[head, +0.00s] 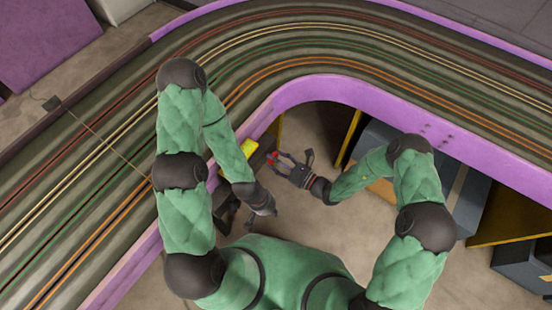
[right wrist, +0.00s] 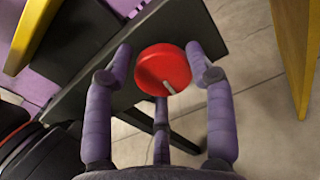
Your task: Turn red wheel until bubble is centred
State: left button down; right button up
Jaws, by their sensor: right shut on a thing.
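The red wheel (right wrist: 163,70) is a round red disc with a small pale peg near its lower rim in the right wrist view. My right gripper (right wrist: 162,62) is shut on it, with fingers on its left and right sides and another finger below. In the head view the wheel (head: 271,157) is a small red spot at the tips of my right gripper (head: 279,160). A yellow piece (head: 249,147), perhaps the level, lies just left of the wheel, partly behind my left forearm. No bubble can be made out. My left gripper (head: 271,209) hangs below the wheel, too small to read.
The slot track (head: 330,45) with coloured lines curves around, edged by a purple wall (head: 330,88). Yellow supports (head: 350,138) and grey boxes (head: 466,198) stand beneath it on the right. Bare floor (head: 320,232) shows inside the curve. A dark bar (right wrist: 75,90) runs behind the wheel.

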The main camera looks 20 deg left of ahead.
jog(key=m+p, duration=0.1)
jog(key=m, duration=0.1)
jog(key=shift+w+d+r+m+p, duration=0.1)
jog(key=shift+w+r+m+p, duration=0.2)
jog(key=shift+w+r+p, duration=0.1)
jog(key=m+p, duration=0.1)
jog(key=m, duration=0.1)
jog(key=shift+w+m, duration=0.1)
jog(key=shift+m, duration=0.2)
jog(key=m+p, duration=0.1)
jog(key=m, duration=0.1)
jog(key=shift+w+d+m, duration=0.1)
jog(key=shift+m, duration=0.2)
jog(key=shift+w+f+m+p, duration=0.15)
jog(key=shift+m+p, duration=0.3)
jog(key=shift+m, duration=1.05)
jog(key=o, duration=1.1)
jog(key=shift+f, duration=0.2)
